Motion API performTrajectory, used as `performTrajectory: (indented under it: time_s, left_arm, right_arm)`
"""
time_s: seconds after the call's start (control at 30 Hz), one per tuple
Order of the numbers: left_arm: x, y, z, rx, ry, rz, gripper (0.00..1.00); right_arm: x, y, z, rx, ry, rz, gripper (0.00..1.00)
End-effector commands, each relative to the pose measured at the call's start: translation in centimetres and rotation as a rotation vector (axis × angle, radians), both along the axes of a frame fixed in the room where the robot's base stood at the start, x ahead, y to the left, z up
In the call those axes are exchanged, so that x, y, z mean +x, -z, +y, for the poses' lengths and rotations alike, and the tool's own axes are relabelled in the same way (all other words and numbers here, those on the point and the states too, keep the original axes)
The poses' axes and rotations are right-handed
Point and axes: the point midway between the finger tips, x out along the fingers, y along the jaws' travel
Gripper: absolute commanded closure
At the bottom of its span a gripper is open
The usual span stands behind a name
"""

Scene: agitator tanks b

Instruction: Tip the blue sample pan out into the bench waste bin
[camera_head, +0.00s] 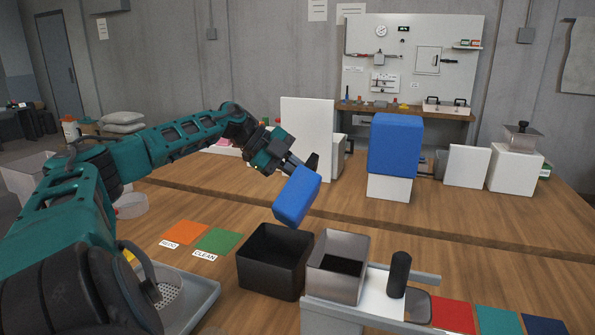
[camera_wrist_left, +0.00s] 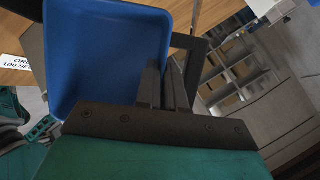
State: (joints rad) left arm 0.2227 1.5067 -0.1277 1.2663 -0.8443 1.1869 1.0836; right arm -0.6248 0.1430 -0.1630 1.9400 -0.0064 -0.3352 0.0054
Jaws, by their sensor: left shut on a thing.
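The blue sample pan (camera_head: 297,195) is held steeply tilted in the air by my left gripper (camera_head: 303,165), which is shut on its wall. In the head view its lower edge shows just above the back right rim of an open black bin (camera_head: 268,266), apart from it. The bin carries no label that I can see, and its inside is dark. In the left wrist view the fingers (camera_wrist_left: 165,85) grip the wall of the pan (camera_wrist_left: 105,50). The visible inside of the pan is bare blue. My right gripper is not in view.
A grey metal open box (camera_head: 336,268) stands right beside the black bin. An orange mat (camera_head: 184,233) and a green CLEAN mat (camera_head: 218,241) lie left of it. A black upright handle (camera_head: 399,274) stands to the right. A large blue-and-white block (camera_head: 395,145) stands behind.

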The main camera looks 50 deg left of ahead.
Motion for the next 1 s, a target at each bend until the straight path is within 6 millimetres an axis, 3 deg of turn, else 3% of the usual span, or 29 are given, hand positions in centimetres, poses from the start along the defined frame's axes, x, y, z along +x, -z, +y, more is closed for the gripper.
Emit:
performTrajectory:
  time_s: [1.0]
  left_arm:
    - [2.2,1.4,-4.0,0.436,0.008,0.244,1.0]
  right_arm:
    - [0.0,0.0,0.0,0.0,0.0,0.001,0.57]
